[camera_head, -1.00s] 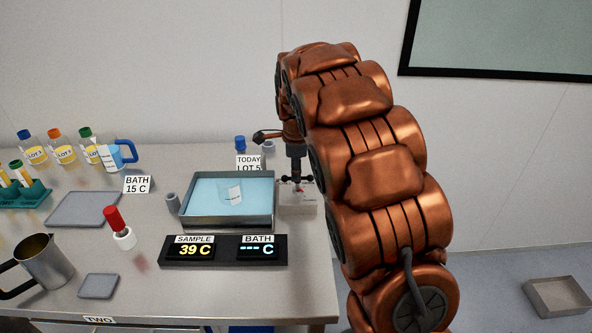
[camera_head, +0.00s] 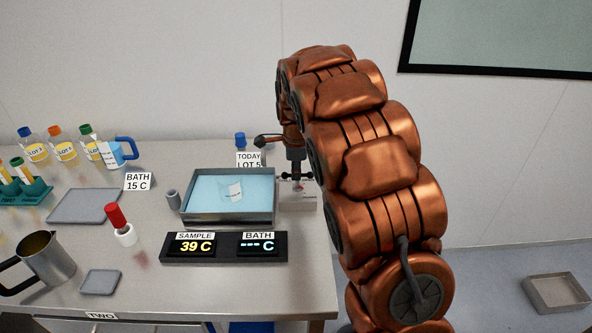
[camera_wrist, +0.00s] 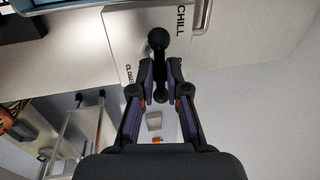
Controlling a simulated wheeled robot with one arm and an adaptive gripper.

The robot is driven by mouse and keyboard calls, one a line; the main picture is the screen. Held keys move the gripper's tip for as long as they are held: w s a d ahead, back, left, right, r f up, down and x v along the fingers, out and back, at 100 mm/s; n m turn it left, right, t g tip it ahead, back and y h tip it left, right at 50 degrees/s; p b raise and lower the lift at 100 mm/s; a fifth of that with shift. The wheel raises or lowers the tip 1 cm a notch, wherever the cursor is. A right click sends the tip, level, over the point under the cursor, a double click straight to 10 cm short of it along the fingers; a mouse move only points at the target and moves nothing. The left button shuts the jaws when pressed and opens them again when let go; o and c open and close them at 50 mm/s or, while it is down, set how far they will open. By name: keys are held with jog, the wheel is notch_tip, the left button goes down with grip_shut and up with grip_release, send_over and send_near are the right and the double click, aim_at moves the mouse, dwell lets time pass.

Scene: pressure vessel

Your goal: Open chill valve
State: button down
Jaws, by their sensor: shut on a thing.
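The chill valve is a pale box (camera_head: 298,196) at the right end of the water bath, near the table's right edge. In the wrist view its panel (camera_wrist: 120,35) carries the words CHILL and CLOSE, the second partly covered. A dark handle with a ball end (camera_wrist: 159,38) stands in front of that panel. My gripper (camera_wrist: 160,88) is shut on the handle, with a finger on each side of it. In the head view my gripper (camera_head: 297,172) is small and partly hidden by my arm, above the box.
The bath (camera_head: 229,213) holds water and a beaker. A display (camera_head: 223,247) in front reads SAMPLE 39 C and BATH dashes. A red-capped bottle (camera_head: 122,228), a steel jug (camera_head: 44,258) and a tube rack (camera_head: 25,189) stand left. A tray (camera_head: 556,292) lies on the floor right.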

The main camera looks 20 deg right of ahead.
jog(key=shift+n+b, duration=0.3)
jog(key=shift+b, duration=0.05)
jog(key=n+b, duration=0.2)
jog(key=shift+f+y+b, duration=0.2)
jog(key=shift+y+b, duration=0.1)
jog(key=shift+b, duration=0.1)
jog(key=n+y+b, duration=0.1)
jog(key=n+b, duration=0.3)
jog(key=n, duration=0.1)
jog(key=shift+s+d+n, duration=0.1)
jog(key=shift+d+n, duration=0.05)
jog(key=shift+n, duration=0.25)
jog(key=n+b, duration=0.1)
jog(key=n, duration=0.1)
jog(key=n+b, duration=0.1)
jog(key=n, duration=0.2)
jog(key=shift+d+r+y, duration=0.15)
jog(key=shift+r+y, duration=0.05)
jog(key=shift+y, duration=0.2)
jog(key=shift+d+n+g+b, duration=0.15)
jog(key=shift+n+g+b, duration=0.55)
jog(key=shift+n, duration=1.6)
jog(key=c, duration=1.2)
grip_release()
